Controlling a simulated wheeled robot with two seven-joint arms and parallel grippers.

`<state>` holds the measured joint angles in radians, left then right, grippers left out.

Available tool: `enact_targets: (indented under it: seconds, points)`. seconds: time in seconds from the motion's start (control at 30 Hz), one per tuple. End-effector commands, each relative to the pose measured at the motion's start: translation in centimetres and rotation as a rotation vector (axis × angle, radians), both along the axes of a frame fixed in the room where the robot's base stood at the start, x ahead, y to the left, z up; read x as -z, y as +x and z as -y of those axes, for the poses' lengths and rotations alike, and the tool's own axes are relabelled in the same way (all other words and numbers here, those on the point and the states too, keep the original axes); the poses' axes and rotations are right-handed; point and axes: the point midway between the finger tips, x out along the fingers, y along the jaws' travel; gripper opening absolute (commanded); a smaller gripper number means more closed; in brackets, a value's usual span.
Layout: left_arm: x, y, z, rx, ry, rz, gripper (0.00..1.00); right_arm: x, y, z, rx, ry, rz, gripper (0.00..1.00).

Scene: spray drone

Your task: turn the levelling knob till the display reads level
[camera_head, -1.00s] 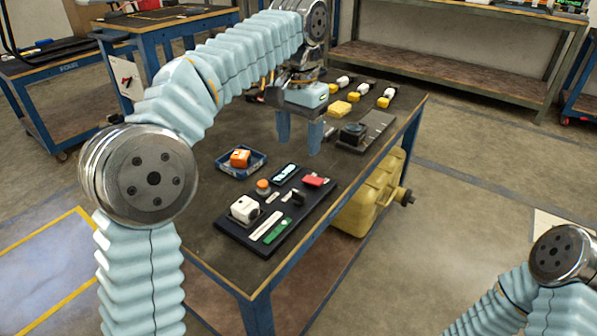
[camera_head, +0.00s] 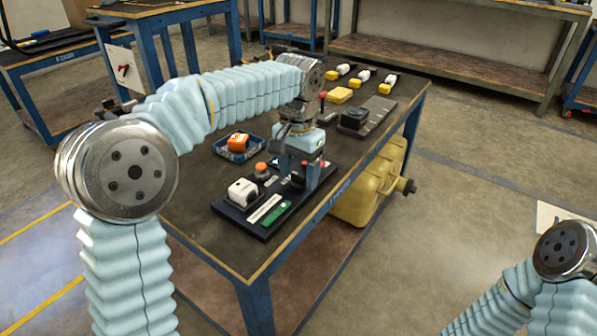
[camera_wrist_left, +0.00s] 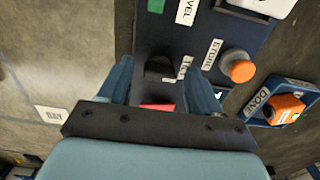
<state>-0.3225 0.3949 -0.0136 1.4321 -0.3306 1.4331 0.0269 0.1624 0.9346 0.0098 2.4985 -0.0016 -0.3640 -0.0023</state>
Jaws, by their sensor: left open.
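A dark panel (camera_head: 257,229) lies at the near end of the table. A black knob (camera_wrist_left: 158,67) on it shows in the left wrist view between the finger tips; contact cannot be told. My left gripper (camera_head: 298,180) is open and points down over the panel, and its fingers largely hide the knob in the head view. A green strip (camera_head: 276,213) lies beside a white label (camera_head: 264,208). In the left wrist view a label (camera_wrist_left: 187,10) shows the letters "VEL", cut off by the edge. No display reading is legible. My right gripper is out of view.
An orange button (camera_wrist_left: 240,67) and a white box (camera_head: 243,191) stand on the panel. A blue tray (camera_head: 228,154) holding an orange item (camera_head: 239,141) is beside it. A black device (camera_head: 354,118) and yellow-and-white items stand farther back. A yellow tank (camera_head: 362,197) is under the table.

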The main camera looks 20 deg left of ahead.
Motion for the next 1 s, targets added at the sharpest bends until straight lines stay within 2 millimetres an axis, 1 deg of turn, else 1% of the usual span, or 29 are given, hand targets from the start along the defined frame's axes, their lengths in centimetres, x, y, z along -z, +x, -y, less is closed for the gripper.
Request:
enact_targets:
  seconds: [0.1, 0.13, 0.4, 0.5, 0.77, 1.0]
  points:
    - [0.0, 0.0, 0.0, 0.0, 0.0, 0.0, 0.64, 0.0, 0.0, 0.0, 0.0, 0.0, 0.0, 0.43]
    - [0.0, 0.0, 0.0, 0.0, 0.0, 0.0, 0.62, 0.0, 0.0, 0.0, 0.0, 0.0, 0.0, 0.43]
    - [0.0, 0.0, 0.0, 0.0, 0.0, 0.0, 0.21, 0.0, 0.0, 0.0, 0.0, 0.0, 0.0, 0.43]
    - [0.0, 0.0, 0.0, 0.0, 0.0, 0.0, 0.08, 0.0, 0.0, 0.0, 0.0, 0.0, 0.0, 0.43]
    - [-0.2, 0.0, 0.0, 0.036, 0.0, -0.001, 0.08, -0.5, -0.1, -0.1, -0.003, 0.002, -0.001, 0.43]
    - [-0.4, 0.0, 0.0, 0.169, 0.001, -0.002, 0.08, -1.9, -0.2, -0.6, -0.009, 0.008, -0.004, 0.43]
